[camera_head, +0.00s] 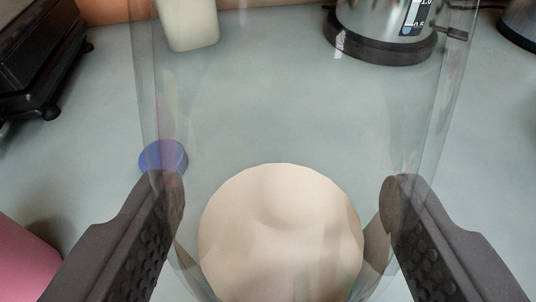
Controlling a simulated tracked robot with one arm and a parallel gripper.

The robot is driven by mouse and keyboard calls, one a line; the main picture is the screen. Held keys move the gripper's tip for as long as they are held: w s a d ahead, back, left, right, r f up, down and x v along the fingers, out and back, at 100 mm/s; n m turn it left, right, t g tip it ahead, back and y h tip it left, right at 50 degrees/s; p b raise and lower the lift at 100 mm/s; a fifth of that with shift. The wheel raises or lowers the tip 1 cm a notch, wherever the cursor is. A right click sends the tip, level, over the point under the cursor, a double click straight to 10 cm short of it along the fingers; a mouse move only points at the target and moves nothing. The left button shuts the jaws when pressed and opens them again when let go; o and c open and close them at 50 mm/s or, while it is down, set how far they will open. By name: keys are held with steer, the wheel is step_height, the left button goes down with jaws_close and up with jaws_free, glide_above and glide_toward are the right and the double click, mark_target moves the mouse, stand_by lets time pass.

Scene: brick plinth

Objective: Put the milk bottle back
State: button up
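A large clear bottle-like vessel (290,120) fills the middle of the view, with a smooth cream-coloured mass (280,235), perhaps milk, in its lower part. I take it for the milk bottle, but no label shows. My gripper (288,185) has its dark fingers well apart, one on each side of the vessel. Both fingers appear to press its walls. The vessel's top and bottom ends are out of view, so its tilt and height above the counter cannot be told.
A grey counter (90,165) lies beyond. A pale container (188,22) stands at the back, with a metal jug or kettle (385,25) right of it. A black appliance (35,60) is at far left. A blue cap-like disc (160,157) and a pink object (22,265) are at left.

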steer(key=shift+w+a, duration=0.1)
steer(key=shift+w, duration=0.4)
step_height(320, 180, down, 4)
steer(key=shift+r+b, duration=0.2)
steer(key=shift+b, duration=0.7)
steer(key=shift+r, duration=0.1)
steer(key=o, duration=1.6)
steer(key=shift+o, duration=0.2)
steer(key=shift+s+r, duration=0.1)
steer(key=shift+s, duration=0.15)
steer(key=p+v, duration=0.2)
steer(key=v, duration=0.9)
steer(key=shift+s+p, duration=0.3)
steer(key=shift+r, duration=0.1)
